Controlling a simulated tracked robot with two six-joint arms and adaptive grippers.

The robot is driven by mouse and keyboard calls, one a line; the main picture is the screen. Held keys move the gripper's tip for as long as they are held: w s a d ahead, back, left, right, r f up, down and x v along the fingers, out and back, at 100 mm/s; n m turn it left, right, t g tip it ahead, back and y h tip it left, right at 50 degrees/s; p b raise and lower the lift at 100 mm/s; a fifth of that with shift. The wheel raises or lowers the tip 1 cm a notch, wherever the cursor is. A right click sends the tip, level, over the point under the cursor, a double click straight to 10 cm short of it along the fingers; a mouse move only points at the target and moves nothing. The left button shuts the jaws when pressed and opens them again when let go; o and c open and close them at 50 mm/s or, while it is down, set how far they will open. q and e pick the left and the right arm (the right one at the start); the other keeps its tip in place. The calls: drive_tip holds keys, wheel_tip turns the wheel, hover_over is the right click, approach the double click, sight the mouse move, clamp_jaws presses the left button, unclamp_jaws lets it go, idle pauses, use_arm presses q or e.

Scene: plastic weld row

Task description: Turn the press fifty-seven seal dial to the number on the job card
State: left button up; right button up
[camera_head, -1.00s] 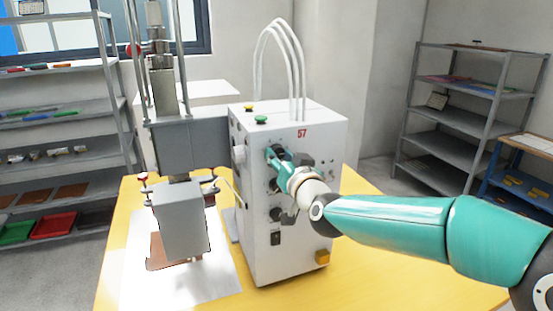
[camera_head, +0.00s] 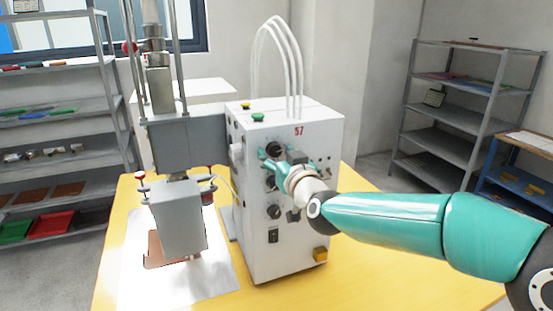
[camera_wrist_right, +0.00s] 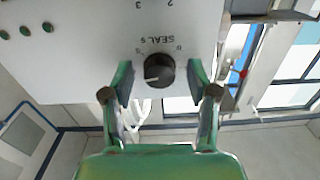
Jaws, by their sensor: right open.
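The white press control box (camera_head: 295,235) carries a red 57 and a column of black dials on its front. The seal dial (camera_head: 275,149) is the top one. In the right wrist view the seal dial (camera_wrist_right: 159,70) shows a white pointer mark towards the left of that picture, below the word SEAL; its scale numbers are too small to read surely. My right gripper (camera_head: 272,163) is just in front of the panel by the upper dials. In the wrist view the right gripper (camera_wrist_right: 160,76) is open, its fingers either side of the dial with gaps. My left gripper is out of view. I cannot identify a job card.
The box stands on a yellow table (camera_head: 350,265) beside the press head (camera_head: 180,215). Shelves (camera_head: 470,120) stand at the back right.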

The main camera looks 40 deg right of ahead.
drive_tip(key=v, duration=1.2)
drive_tip(key=shift+d+f, duration=0.1)
